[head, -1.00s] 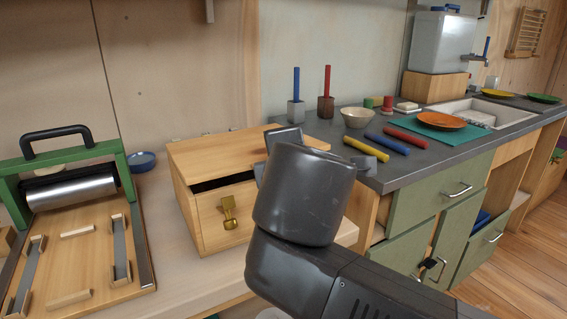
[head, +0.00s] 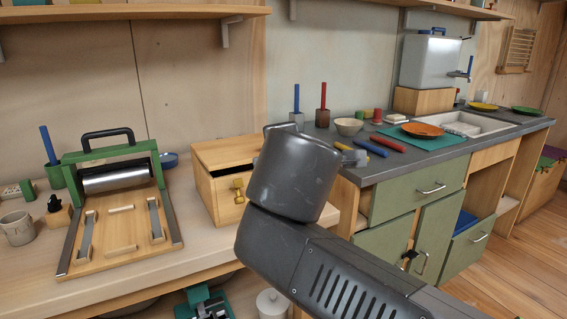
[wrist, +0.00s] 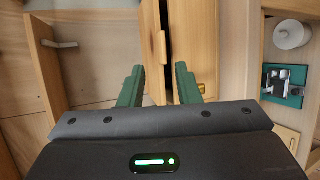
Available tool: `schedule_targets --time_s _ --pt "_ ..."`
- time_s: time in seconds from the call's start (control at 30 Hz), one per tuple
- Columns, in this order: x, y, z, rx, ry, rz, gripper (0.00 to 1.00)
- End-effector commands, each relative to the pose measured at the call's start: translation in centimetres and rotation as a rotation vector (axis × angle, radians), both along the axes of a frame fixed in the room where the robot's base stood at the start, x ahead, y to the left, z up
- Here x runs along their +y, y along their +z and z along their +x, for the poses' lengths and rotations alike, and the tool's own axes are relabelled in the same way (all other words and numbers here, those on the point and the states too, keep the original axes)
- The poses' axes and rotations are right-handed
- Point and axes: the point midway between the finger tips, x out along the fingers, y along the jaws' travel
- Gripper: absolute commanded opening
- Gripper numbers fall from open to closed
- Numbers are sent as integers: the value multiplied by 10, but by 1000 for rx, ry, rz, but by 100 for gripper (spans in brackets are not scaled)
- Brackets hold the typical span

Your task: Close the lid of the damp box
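The damp box appears to be the light wooden box (head: 229,200) with a brass latch (head: 238,190) on the worktop in the head view. Its lid (head: 222,152) is nearly down, with a dark gap under its front edge. My dark arm covers the box's right part and most of my gripper in that view. In the wrist view my gripper (wrist: 160,85) has two green fingers apart, with nothing held between them. Beyond the fingers is a wooden edge with a small tab (wrist: 161,45); I cannot tell for sure whether it is the box.
A green-framed roller press (head: 118,200) stands left of the box. A mug (head: 17,229) is at the far left. The dark counter (head: 385,168) with coloured sticks and an orange plate (head: 422,130) is at right. A wall shelf (head: 130,20) hangs above.

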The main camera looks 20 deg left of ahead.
Motion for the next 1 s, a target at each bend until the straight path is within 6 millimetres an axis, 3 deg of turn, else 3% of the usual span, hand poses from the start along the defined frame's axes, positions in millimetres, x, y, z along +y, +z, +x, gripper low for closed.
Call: schedule_targets --time_s 0.27,0.43,0.7,1.0 --pt "0 0 0 0 0 0 30" --pt "0 8 5 27 -23 10 0" --pt "4 50 39 298 -242 120 0" --pt "14 83 69 670 -544 273 0"
